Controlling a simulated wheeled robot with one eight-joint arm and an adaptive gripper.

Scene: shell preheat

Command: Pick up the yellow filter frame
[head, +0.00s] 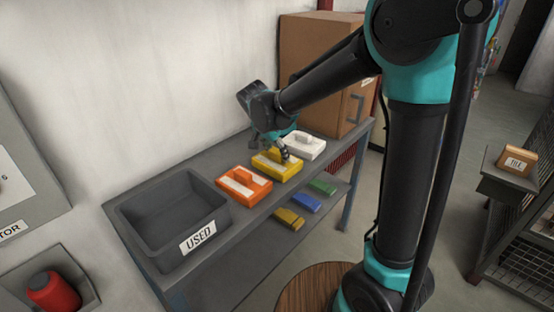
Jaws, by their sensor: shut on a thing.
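The yellow filter frame (288,172) lies on the grey shelf top, between an orange frame (232,190) and a white frame (311,149). It is a flat block with a raised part on top and a pale label on its left side. My gripper (274,153) reaches down over it from the back and is shut on its raised part. The fingers cover part of the frame's top. The frame appears to rest on the shelf; I cannot tell if there is a gap beneath it.
A grey bin marked USED (140,225) stands at the shelf's left end, seemingly empty. A brown cabinet (310,65) stands at the right end. Blue (306,202), green (323,187) and dark yellow (289,219) blocks lie on the lower shelf. The wall is close behind.

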